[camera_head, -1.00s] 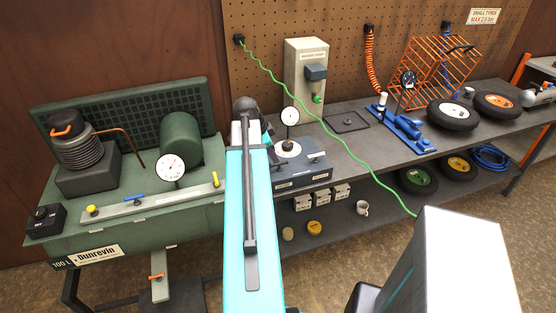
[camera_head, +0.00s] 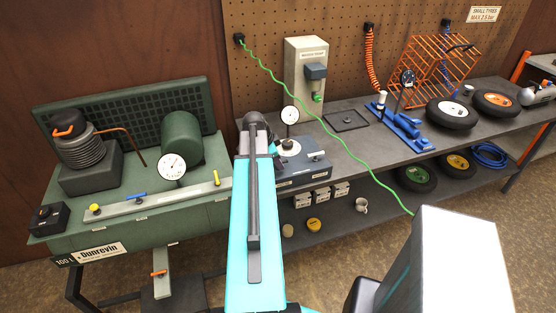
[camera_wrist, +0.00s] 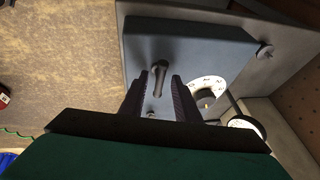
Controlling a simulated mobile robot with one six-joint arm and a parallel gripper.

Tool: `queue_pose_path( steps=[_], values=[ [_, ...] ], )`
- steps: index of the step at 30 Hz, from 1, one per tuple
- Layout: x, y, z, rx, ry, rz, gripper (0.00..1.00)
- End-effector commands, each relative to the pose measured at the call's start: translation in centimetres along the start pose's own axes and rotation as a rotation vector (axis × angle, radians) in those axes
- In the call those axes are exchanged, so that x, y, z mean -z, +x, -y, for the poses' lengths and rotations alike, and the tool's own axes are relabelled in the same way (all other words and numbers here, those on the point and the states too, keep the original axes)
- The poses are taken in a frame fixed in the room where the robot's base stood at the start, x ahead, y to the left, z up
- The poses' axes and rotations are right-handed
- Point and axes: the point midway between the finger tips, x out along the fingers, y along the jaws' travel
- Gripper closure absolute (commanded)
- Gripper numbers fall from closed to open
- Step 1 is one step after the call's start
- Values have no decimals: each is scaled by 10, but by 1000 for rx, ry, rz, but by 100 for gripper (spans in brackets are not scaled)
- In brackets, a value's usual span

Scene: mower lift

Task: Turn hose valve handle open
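A blue-grey box (camera_head: 305,165) stands on the bench, with a white dial ring and knob (camera_head: 289,148) on top. In the wrist view the same box (camera_wrist: 200,45) fills the upper middle. A small dark lever handle (camera_wrist: 160,78) stands out from its face. My gripper (camera_wrist: 157,82) is open, its two dark fingers on either side of the lever. Gaps seem to show on both sides, and contact is not clear. The dial ring (camera_wrist: 207,88) is just right of the right finger.
A gauge (camera_head: 290,115) rises behind the box. A green compressor bench with a manifold (camera_head: 150,202) bearing yellow and blue handles is at left. A green hose (camera_head: 345,148) runs across in front of the pegboard. Tyres (camera_head: 452,112) lie at right.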

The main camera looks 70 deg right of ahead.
Motion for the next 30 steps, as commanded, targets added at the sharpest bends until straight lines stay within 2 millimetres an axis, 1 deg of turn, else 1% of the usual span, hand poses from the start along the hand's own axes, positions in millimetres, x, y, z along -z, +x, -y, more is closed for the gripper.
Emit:
queue_pose_path(
  steps=[4,5,9,10,12,13,15,23,30],
  values=[
    [0,0,0,0,0,0,71],
    [0,0,0,0,0,0,72],
    [0,0,0,0,0,0,96],
    [0,0,0,0,0,0,100],
    [0,0,0,1,0,0,100],
    [4,2,5,1,2,-1,100],
    [2,1,2,3,0,-1,100],
    [1,0,1,17,-25,4,100],
    [1,1,0,50,-103,20,100]
  ],
)
